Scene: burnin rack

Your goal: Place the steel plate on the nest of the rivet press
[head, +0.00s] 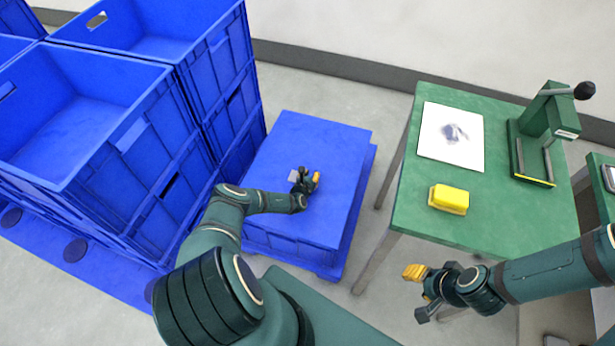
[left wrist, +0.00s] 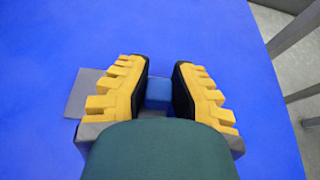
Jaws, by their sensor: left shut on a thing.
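The steel plate is a flat grey piece on the blue crate top, seen in the head view (head: 293,175) and left of the fingers in the left wrist view (left wrist: 84,92). A small blue block (left wrist: 158,92) sits between the finger pads, apparently a grip on the plate. My left gripper (head: 305,181) is shut on it, and the fingers hide part of the plate. The green rivet press (head: 526,135) stands on the green table at right, with a black-knobbed lever and a yellow-edged base. Its nest is too small to make out. My right gripper (head: 425,292) is open and empty in front of the table.
Tall stacked blue crates (head: 120,140) stand at left. The green table (head: 500,225) carries a white sheet (head: 440,148) and a yellow block (head: 449,198). A floor gap separates crate and table.

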